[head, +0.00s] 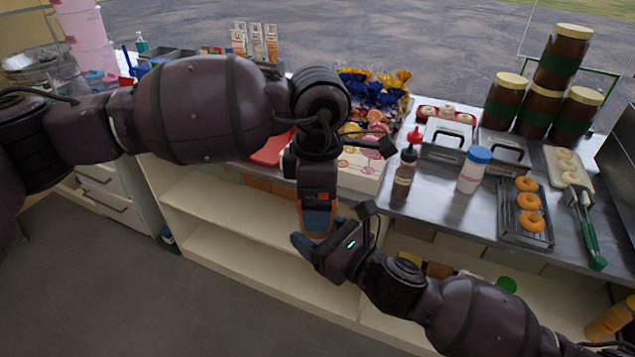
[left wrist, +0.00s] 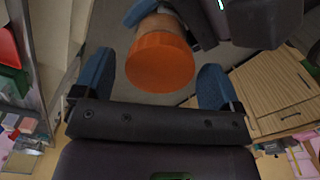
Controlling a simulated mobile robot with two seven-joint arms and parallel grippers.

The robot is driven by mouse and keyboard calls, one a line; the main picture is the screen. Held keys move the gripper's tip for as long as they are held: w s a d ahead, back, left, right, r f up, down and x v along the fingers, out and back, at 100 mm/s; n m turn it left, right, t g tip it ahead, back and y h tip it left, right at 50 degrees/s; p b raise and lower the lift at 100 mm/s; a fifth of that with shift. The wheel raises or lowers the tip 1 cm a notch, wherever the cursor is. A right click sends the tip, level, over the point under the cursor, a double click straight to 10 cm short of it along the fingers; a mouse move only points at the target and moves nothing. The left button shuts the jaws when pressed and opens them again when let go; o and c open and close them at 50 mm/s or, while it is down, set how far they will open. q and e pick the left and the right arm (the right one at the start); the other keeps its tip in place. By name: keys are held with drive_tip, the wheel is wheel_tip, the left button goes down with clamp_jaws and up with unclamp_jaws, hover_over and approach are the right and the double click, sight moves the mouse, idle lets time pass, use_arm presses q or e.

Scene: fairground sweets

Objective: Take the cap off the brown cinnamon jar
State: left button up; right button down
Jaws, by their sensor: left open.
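The cinnamon jar shows in the left wrist view with its round orange cap (left wrist: 160,62) facing that camera and a strip of brown body (left wrist: 160,22) behind it. My left gripper (left wrist: 155,84) is open, its blue fingers on either side of the cap with gaps. In the head view my left gripper (head: 318,214) points down at the jar, which is mostly hidden there. My right gripper (head: 322,243) comes from the lower right and is shut on the jar's body; one blue finger shows beside the jar in the left wrist view (left wrist: 142,12).
A steel counter (head: 425,203) behind holds a brown sauce bottle (head: 405,175), a blue-capped white bottle (head: 473,170), a doughnut tray (head: 510,225) and stacked dark jars (head: 540,108). Open cream shelves (head: 235,250) stand below. Both grippers are in front of the counter, above the floor.

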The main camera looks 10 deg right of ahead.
use_arm(q)
drive_tip(key=c, duration=1)
drive_tip(key=shift+o, duration=0.2)
drive_tip(key=shift+r, duration=0.1)
drive_tip(key=shift+r, duration=0.7)
drive_tip(key=shift+r, duration=0.35)
